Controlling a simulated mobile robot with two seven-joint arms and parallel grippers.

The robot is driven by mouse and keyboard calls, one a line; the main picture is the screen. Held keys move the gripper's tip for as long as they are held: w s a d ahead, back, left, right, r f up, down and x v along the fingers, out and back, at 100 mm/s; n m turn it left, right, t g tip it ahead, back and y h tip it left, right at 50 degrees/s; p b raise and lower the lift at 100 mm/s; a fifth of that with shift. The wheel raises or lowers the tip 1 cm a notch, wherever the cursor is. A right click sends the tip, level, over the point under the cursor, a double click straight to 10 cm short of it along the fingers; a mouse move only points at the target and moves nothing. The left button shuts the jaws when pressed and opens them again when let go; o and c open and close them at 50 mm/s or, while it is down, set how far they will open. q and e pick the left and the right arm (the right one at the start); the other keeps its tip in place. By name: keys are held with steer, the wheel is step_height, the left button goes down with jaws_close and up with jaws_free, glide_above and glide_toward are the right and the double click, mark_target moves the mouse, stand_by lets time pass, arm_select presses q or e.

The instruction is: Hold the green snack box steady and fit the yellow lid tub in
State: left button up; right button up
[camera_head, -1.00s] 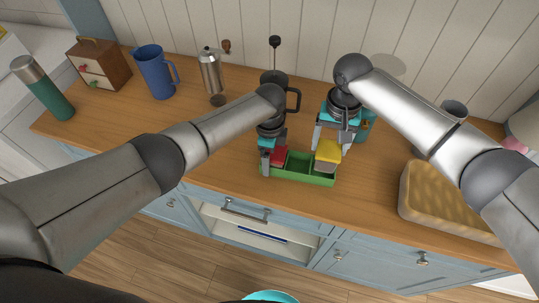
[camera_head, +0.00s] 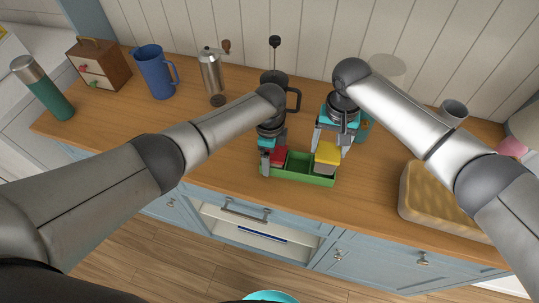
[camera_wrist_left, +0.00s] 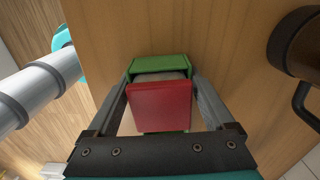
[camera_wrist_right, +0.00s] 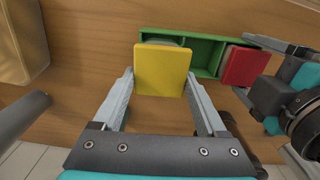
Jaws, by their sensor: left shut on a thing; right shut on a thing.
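The green snack box (camera_head: 302,180) stands on the wooden counter near its front edge. A red-lidded tub (camera_head: 279,155) sits in its left compartment, and the middle compartment is empty. My left gripper (camera_head: 270,158) is shut on the box at its left end, with its fingers either side of the red tub in the left wrist view. My right gripper (camera_head: 331,148) is shut on the yellow lid tub (camera_head: 327,153) at the box's right end. The yellow lid stands higher than the red one. Whether the tub touches the compartment floor is hidden.
A metal grinder (camera_head: 210,75), blue jug (camera_head: 152,75) and green flask (camera_head: 45,90) are left. A woven basket (camera_head: 430,200) and grey cup (camera_head: 453,110) are right.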

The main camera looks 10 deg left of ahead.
steer(key=shift+f, duration=0.8)
steer(key=shift+f, duration=0.2)
steer(key=shift+f, duration=0.3)
steer(key=shift+f, duration=1)
stand_by(0.4)
steer(key=o, duration=1.3)
steer(key=shift+o, duration=0.2)
step_height(320, 180, up, 12)
steer(key=shift+r, duration=0.1)
